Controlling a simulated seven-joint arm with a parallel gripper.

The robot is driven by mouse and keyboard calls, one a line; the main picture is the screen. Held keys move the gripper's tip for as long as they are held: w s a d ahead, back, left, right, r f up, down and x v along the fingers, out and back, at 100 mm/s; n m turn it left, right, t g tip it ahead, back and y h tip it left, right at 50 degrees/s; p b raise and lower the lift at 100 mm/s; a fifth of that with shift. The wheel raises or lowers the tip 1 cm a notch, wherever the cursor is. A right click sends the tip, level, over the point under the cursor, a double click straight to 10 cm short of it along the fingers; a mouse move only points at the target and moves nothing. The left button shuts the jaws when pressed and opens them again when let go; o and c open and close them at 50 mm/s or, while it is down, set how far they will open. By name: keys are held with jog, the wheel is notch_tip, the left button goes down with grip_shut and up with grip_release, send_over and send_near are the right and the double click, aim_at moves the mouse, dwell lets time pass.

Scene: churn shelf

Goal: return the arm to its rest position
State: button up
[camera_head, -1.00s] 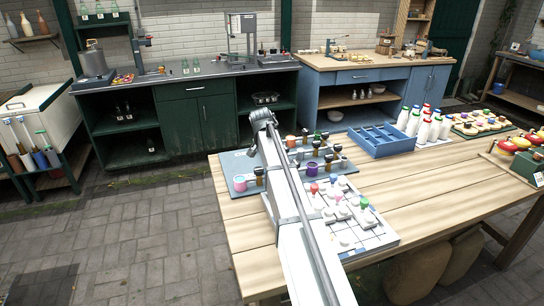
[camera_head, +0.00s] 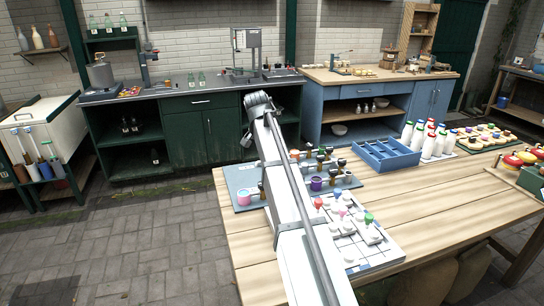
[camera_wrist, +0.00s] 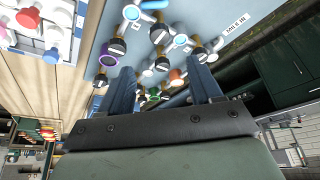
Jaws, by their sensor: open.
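My arm (camera_head: 290,195) reaches from the bottom of the head view out over the near left part of the wooden table (camera_head: 440,215). Its end is raised above the table's far left corner. In the wrist view my gripper (camera_wrist: 158,92) shows two dark fingers spread apart with nothing held between them. Beyond the fingers is the blue-grey board (camera_wrist: 228,12) with several small bottles and cups on it, including a purple-rimmed cup (camera_wrist: 107,56). The fingertips are hard to make out in the head view.
A white gridded tray (camera_head: 375,252) with coloured-top pieces lies beside my arm. A blue divided crate (camera_head: 388,155) and several white bottles (camera_head: 428,142) stand farther right. Green cabinets (camera_head: 190,133) and a blue workbench (camera_head: 375,105) stand behind. The table's front right is clear.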

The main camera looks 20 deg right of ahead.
jog(key=shift+s+a+r, duration=0.2)
jog(key=shift+r, duration=0.4)
